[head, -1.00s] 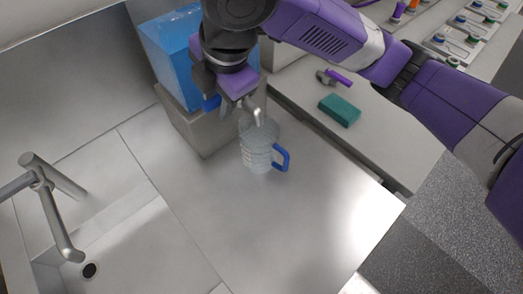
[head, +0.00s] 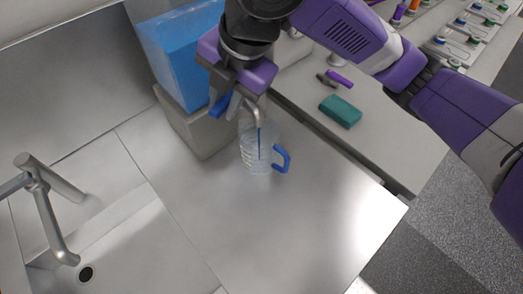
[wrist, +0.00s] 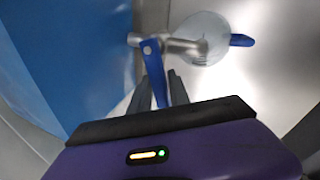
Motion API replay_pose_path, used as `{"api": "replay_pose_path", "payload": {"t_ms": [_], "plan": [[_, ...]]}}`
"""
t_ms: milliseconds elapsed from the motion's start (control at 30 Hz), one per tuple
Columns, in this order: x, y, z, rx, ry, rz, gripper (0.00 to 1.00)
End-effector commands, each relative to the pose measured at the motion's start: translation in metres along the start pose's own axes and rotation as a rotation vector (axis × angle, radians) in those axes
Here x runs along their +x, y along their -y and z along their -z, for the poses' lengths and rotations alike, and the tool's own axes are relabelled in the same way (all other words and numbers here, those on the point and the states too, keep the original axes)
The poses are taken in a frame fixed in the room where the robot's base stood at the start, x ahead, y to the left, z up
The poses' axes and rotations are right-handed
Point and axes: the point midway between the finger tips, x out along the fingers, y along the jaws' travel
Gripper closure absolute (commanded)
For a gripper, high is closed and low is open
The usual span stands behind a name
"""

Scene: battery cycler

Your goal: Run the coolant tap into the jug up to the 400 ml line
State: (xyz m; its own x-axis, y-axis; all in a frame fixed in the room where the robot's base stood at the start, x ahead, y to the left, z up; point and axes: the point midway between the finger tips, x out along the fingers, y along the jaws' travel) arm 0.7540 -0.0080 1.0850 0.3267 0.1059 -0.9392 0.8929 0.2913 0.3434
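The clear jug (head: 257,157) with a blue handle (head: 283,158) stands upright on the steel counter, under the tap's metal spout (head: 254,112). A thin blue stream (head: 259,140) runs from the spout into the jug. The liquid level and the 400 ml line are too small to read. My gripper (head: 229,105) is at the tap's blue lever (head: 217,104). In the wrist view the lever (wrist: 155,75) reaches down between my grey fingers (wrist: 162,95); whether they clamp it is unclear. The jug (wrist: 206,35) also shows there beyond the spout.
The blue coolant tank (head: 178,55) sits on a grey block (head: 197,132) behind the jug. A sink with a faucet (head: 50,215) is at the left. A green block (head: 340,111) and a purple-handled valve (head: 338,78) lie on the bench at the right. The front counter is clear.

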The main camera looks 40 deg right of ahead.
Motion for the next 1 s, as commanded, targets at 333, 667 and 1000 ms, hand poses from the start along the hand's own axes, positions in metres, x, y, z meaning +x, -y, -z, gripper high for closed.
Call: {"api": "replay_pose_path", "payload": {"t_ms": [333, 667, 1000], "plan": [[-0.004, 0.012, 0.001, -0.231, -0.087, 0.001, 0.79], [-0.004, 0.015, -0.001, -0.277, -0.103, 0.000, 0.79], [-0.009, 0.030, -0.011, -0.621, -0.229, 0.001, 0.79]]}}
